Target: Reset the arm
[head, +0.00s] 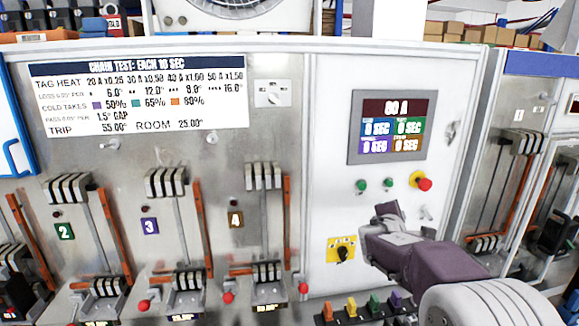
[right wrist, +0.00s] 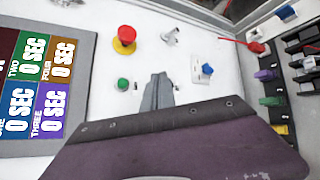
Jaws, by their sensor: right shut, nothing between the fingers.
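My right arm comes in from the right in the head view. Its gripper (head: 383,212) is shut and empty, in front of the white control panel (head: 325,150), below the green buttons. My left gripper is out of view.
The display (head: 392,125) reads 00 A with 0 SEC boxes. A yellow-plated rotary switch (head: 342,250) is left of my gripper. Coloured plugs (head: 375,304) stand below it. Breaker bays numbered 2, 3 and 4 (head: 236,220) are to the left, under a chart (head: 145,95).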

